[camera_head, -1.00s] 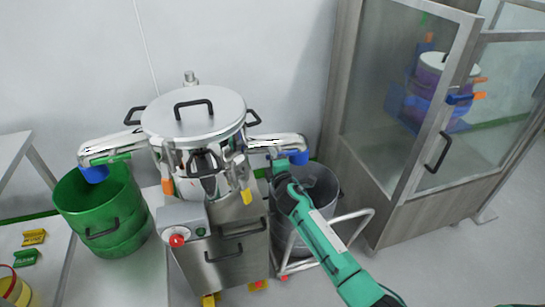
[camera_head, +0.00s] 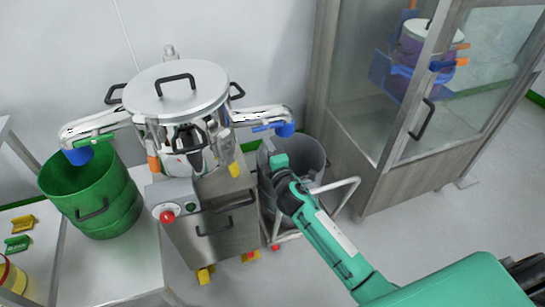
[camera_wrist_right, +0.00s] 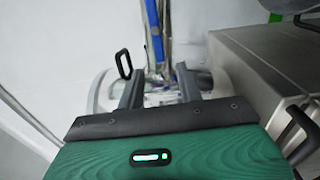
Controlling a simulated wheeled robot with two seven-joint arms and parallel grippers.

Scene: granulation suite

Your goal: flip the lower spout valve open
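The steel machine with a round lid (camera_head: 176,90) has two spouts. The left spout (camera_head: 95,127) carries a green lever (camera_head: 93,140) and a blue end over a green drum. The right spout (camera_head: 255,115) carries a thin blue lever (camera_head: 268,127) lying along it and a blue end (camera_head: 285,130). I cannot tell which spout is lower. My right gripper (camera_head: 271,147) is just below the right spout, apart from it. My left gripper is out of view.
A grey bin (camera_head: 305,158) on a white-railed trolley stands under the right spout. The green drum (camera_head: 92,195) stands at left. A glass-doored cabinet (camera_head: 385,165) is at right, with clear floor before it. A control box with a red button (camera_head: 167,216) fronts the machine.

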